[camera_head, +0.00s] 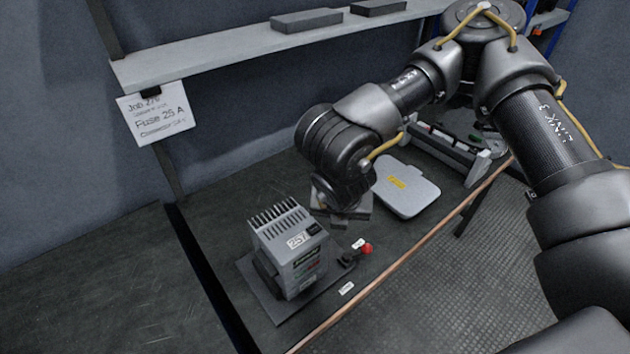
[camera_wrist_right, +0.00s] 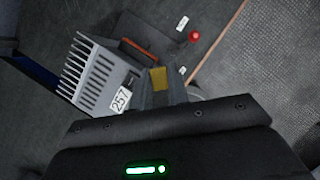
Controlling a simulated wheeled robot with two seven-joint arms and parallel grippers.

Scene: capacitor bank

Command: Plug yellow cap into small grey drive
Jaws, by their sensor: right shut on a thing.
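The grey drive (camera_head: 306,266) stands upright on a dark base plate at the front of the bench, with fins on top and a label that reads like 257. My right gripper (camera_head: 343,218) is above the bench, just behind and right of the drive. It is shut on the yellow cap (camera_wrist_right: 158,78), which shows between the fingertips in the wrist view (camera_wrist_right: 160,92). The cap is apart from the drive in the picture. In the head view the cap is hidden. My left gripper is not in view.
A red knob (camera_head: 366,248) sits on a dark part right of the drive. A light grey lidded box (camera_head: 405,192) lies further back, with a grey rack (camera_head: 455,155) behind it. A shelf (camera_head: 230,55) runs above. The bench left of the drive is clear.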

